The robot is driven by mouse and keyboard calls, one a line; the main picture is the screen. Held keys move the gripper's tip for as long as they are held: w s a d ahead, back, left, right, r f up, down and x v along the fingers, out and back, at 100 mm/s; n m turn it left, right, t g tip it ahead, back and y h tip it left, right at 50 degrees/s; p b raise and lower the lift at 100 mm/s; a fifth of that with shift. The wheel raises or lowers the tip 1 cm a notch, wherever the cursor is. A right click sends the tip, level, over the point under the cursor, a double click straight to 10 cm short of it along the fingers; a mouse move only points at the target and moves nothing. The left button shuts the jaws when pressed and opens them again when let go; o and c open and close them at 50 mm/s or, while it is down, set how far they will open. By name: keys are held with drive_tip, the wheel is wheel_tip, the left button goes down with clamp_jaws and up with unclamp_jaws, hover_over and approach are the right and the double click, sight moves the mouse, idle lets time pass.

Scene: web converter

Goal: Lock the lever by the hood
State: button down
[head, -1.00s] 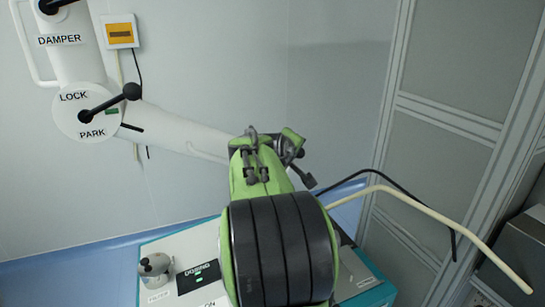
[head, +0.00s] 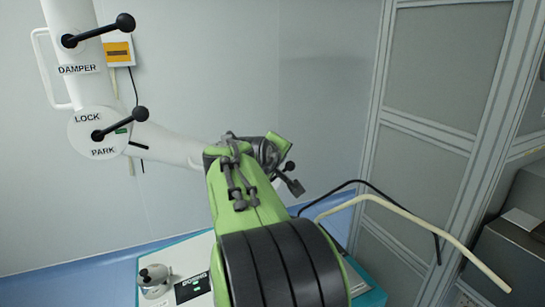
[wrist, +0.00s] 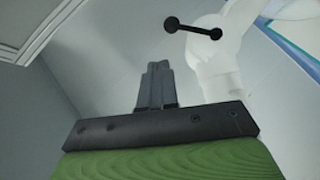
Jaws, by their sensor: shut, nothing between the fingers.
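A black lever with a ball end (head: 120,123) sits on a round white joint marked LOCK above and PARK below. It slants up to the right, its ball end right of the word LOCK. My gripper (wrist: 157,68) is shut and empty in the wrist view, its fingers together. Up and right of it, a black two-ball lever (wrist: 195,28) shows on a white arm, apart from the fingers; I cannot tell which lever it is. In the head view my green arm rises in the middle, and the fingers are not clear there.
A similar lever (head: 98,30) sits above the DAMPER label. A white tube (head: 168,145) runs from the joint behind my arm. A beige bent rail (head: 415,222) and grey panelled wall (head: 425,130) stand right. A white-topped cabinet (head: 190,255) is below.

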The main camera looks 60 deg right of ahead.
drive_tip(key=v, duration=0.5)
drive_tip(key=a+f+n+t+y+b, duration=0.1)
drive_tip(key=a+f+t+y+b, duration=0.45)
drive_tip(key=a+f, duration=0.85)
drive_tip(key=s+a+f+g+y, duration=0.1)
drive_tip(key=s+a+f+y, duration=0.1)
drive_tip(key=a, duration=0.4)
drive_tip(key=s+a+f+g+y, duration=0.1)
drive_tip(key=s+a+f+y, duration=0.1)
drive_tip(key=s+a+f, duration=0.2)
drive_tip(key=s+a+f+g+y+b, duration=0.1)
drive_tip(key=s+a+f+g+y, duration=0.1)
drive_tip(key=a+f, duration=0.3)
drive_tip(key=s+a+y, duration=0.1)
drive_tip(key=a, duration=0.2)
drive_tip(key=shift+s+n, duration=0.3)
drive_tip(key=shift+a+f, duration=0.1)
drive_tip(key=shift+f, duration=0.05)
